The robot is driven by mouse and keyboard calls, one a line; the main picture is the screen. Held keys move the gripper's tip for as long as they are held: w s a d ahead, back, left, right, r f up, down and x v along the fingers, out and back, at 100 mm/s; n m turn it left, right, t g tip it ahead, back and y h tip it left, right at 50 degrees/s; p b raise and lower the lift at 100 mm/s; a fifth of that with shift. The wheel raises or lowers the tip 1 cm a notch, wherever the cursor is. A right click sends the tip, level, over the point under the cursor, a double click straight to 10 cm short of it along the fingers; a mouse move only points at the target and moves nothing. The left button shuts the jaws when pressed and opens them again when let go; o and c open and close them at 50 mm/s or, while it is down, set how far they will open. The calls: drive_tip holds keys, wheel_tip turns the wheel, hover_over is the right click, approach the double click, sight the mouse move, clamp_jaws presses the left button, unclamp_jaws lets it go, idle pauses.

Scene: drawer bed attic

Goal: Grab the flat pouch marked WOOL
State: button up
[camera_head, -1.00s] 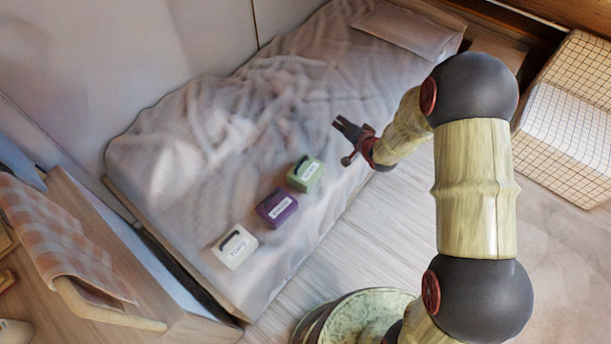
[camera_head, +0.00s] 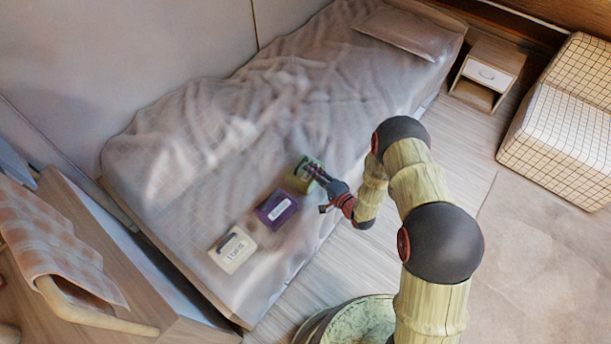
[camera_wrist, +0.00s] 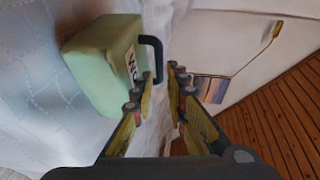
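Three small labelled pouches with dark handles lie in a row on the bed. The green pouch (camera_head: 297,183) is farthest, the purple pouch (camera_head: 270,214) is in the middle and the white pouch (camera_head: 232,256) is nearest. I cannot read WOOL on any label. In the wrist view the green pouch (camera_wrist: 101,67) fills the left side, its label partly hidden by a finger. My gripper (camera_head: 309,169) is at the green pouch and covers part of it. In the wrist view my gripper (camera_wrist: 166,73) is open with a gap between its fingertips. The black handle (camera_wrist: 155,52) is just beyond the left fingertip.
The bed (camera_head: 190,190) has a rumpled grey cover and runs along the wall. A nightstand (camera_head: 485,75) and a checked seat (camera_head: 563,125) stand at the right. A chair with a checked cloth (camera_head: 50,235) is at the left. Floor lies clear at the right.

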drive_tip(key=b+x, duration=0.1)
drive_tip(key=x, duration=0.3)
drive_tip(key=shift+w+a+f, duration=0.1)
drive_tip(key=shift+w+f, duration=0.05)
drive_tip(key=shift+f, duration=0.05)
drive_tip(key=shift+r, duration=0.1)
drive_tip(key=shift+c, duration=1.1)
clamp_jaws()
